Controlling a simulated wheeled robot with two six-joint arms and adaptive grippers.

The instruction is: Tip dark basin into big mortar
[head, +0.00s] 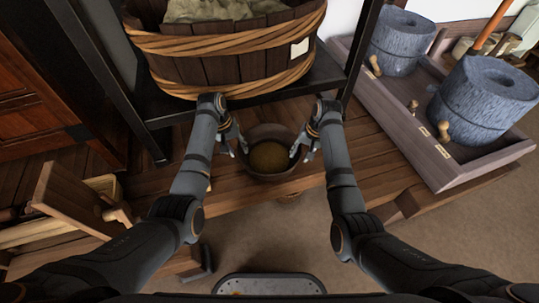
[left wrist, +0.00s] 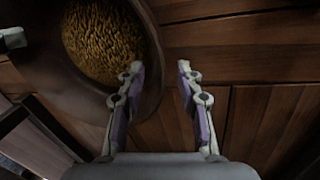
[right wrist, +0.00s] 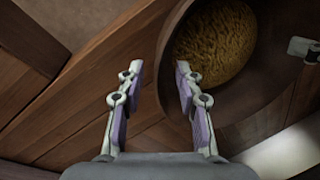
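The dark basin (head: 272,178) stands on the plank bench in the head view, holding yellow-brown grain (head: 268,157). My left gripper (head: 238,152) is at its left rim and my right gripper (head: 300,155) at its right rim. In the left wrist view the fingers (left wrist: 160,72) are apart, one over the basin wall (left wrist: 152,98), the other outside it. In the right wrist view the fingers (right wrist: 159,72) are likewise apart, one over the wall (right wrist: 168,88). Two blue-grey stone mortars stand at right; the nearer one (head: 482,105) looks bigger than the farther (head: 398,48).
The mortars stand in a grey-brown wooden tray (head: 440,165) with raised edges. A wooden tub (head: 215,66) bound with rope sits on a black rack (head: 265,92) behind the basin. A wooden crate-like item (head: 78,195) is at left. Bench planks right of the basin are clear.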

